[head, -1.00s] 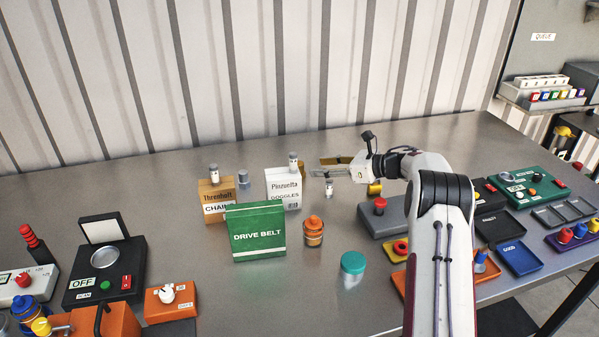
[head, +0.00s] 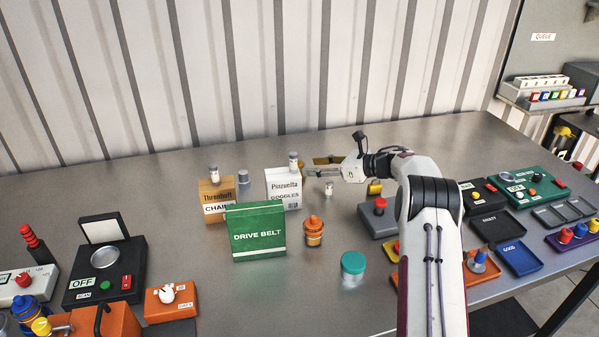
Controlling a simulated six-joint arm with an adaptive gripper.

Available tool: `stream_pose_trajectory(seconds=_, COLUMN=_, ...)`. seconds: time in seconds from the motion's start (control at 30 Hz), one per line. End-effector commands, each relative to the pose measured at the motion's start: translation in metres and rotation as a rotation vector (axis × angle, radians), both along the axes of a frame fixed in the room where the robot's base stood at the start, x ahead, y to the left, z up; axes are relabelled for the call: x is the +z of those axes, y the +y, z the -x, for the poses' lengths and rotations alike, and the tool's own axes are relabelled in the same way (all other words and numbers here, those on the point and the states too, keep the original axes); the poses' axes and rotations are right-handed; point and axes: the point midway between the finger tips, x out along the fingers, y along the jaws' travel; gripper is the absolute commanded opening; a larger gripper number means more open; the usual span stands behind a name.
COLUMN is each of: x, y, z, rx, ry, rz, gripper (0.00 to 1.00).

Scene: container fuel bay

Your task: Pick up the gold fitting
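A gold-coloured piece (head: 328,160) shows behind my gripper at the back of the bench, partly covered by it. Another small gold-brown bit (head: 298,165) peeks out behind the white goggles box (head: 284,188). I cannot tell for sure which is the gold fitting. My gripper (head: 309,172) points left, just above and right of the goggles box. Its two fingers look apart, with nothing visible between them. A small white-capped vial (head: 328,189) stands just below the fingers.
The brown chain box (head: 215,200), green drive belt box (head: 256,232) and orange bottle (head: 313,230) stand nearby. A yellow padlock-like item (head: 374,187) and a grey red-button box (head: 379,215) are to the right.

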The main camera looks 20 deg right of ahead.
Motion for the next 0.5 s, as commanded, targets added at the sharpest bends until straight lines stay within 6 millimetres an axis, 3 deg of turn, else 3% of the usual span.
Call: stream_pose_trajectory(seconds=0.5, x=-0.008, y=0.016, z=-0.026, rx=0.002, ry=0.000, rz=0.002, gripper=0.40)
